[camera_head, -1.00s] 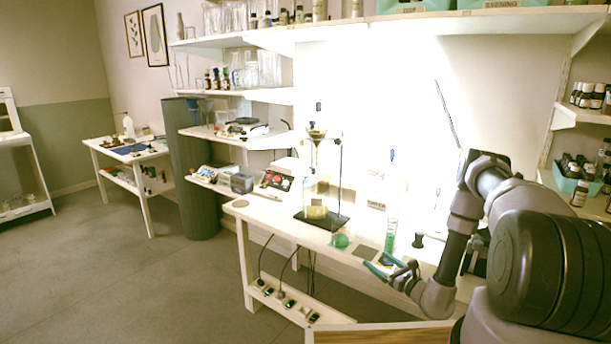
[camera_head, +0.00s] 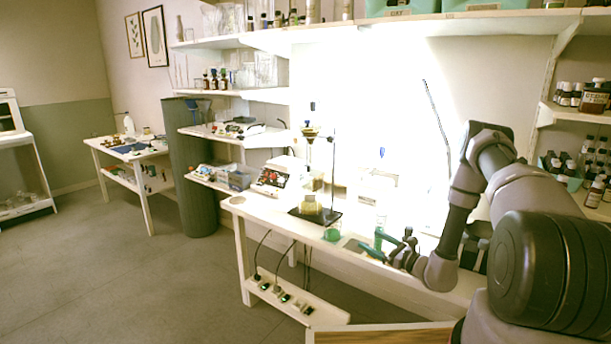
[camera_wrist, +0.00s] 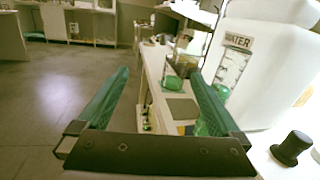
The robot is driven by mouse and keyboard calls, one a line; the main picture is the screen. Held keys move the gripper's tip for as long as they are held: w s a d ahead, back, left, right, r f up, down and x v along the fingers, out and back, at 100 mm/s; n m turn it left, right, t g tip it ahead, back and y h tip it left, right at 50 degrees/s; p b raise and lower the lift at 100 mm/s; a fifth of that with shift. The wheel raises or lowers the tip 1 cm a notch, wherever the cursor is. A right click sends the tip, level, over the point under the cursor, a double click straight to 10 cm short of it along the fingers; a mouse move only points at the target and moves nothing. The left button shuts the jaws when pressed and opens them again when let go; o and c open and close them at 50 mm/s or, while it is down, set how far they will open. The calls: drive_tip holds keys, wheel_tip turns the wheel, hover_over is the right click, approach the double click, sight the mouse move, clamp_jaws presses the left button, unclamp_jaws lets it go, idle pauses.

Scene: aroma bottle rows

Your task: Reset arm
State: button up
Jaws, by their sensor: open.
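My gripper (camera_head: 371,243) is at the front edge of the white bench (camera_head: 262,208) in the head view. In the wrist view its two green fingers (camera_wrist: 155,95) are spread apart with nothing between them. Beyond them lie the floor and the bench edge. The right finger overlaps a grey square plate (camera_wrist: 181,108) and green-bottomed glassware on the bench; I cannot tell whether it touches anything.
Floor (camera_head: 120,270) is clear at left.

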drive_tip(key=s+a+r+n+g+y, duration=0.1)
drive_tip(key=s+a+r+n+g, duration=0.3)
drive_tip(key=r, duration=0.5)
drive_tip(key=s+a+r+n+g, duration=0.2)
drive_tip(key=r+n+g, duration=0.25)
drive_tip(key=r, duration=0.55)
drive_tip(key=s+a+r+n+g+y, duration=0.1)
drive_tip(key=s+a+r+n+g, duration=0.25)
drive_tip(key=r+n, duration=0.4)
drive_tip(key=s+d+r+n+t+h, duration=0.3)
drive_tip(key=s+d+r+h, duration=0.2)
drive_tip(key=s+r, duration=0.5)
drive_tip(key=s+d+r+n+t+h, duration=0.2)
drive_tip(key=s+d+r+h, duration=0.4)
drive_tip(key=s+r, duration=0.4)
drive_tip(key=shift+s+d+r+n+t+h, duration=0.15)
drive_tip(key=shift+s+r+n+t+h, duration=0.2)
drive_tip(key=shift+s+n+h, duration=0.55)
